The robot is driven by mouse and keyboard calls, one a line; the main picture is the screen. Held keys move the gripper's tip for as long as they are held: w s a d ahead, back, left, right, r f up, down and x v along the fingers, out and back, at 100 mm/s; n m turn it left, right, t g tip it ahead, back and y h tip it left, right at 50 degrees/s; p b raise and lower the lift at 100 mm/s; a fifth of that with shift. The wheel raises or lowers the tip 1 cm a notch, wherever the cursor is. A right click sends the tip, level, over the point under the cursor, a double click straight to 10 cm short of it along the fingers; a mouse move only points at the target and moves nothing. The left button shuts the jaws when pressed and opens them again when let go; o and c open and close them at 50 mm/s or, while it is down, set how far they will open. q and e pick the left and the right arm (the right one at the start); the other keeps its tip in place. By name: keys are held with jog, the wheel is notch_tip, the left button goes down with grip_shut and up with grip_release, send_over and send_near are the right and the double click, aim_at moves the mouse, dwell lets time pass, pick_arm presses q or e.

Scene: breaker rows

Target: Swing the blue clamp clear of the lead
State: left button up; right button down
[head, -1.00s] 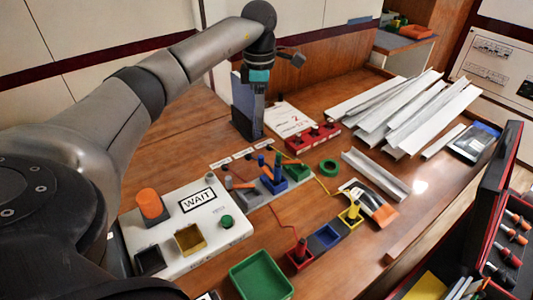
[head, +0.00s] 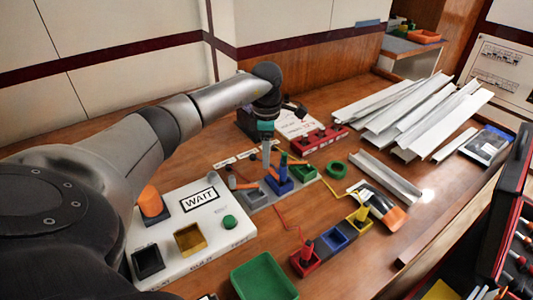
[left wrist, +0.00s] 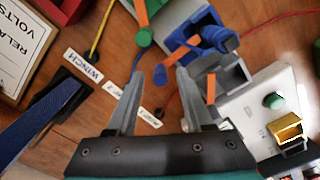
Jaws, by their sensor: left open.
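The blue clamp (head: 278,184) stands on the grey strip at mid-table, beside an orange lead (head: 272,173). In the left wrist view the blue clamp (left wrist: 222,40) is just beyond the fingers, its blue knobbed arm close to the orange lead (left wrist: 211,90). My left gripper (head: 267,176) points down over the clamp, open; its fingers partly hide the clamp. In the left wrist view my left gripper (left wrist: 160,72) has its fingertips apart, with a small blue piece showing between them. I cannot tell whether they touch it. My right gripper is out of view.
A green clamp (head: 303,173) stands right of the blue one. The white WAIT panel (head: 225,244) lies to the left, a green tray (head: 262,278) in front. A red strip (head: 322,140) and pale metal channels (head: 425,112) lie behind. Bare wood (head: 355,265) shows at front right.

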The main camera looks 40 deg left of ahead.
pick_arm(q)
grip_shut()
dwell(0.3)
dwell(0.4)
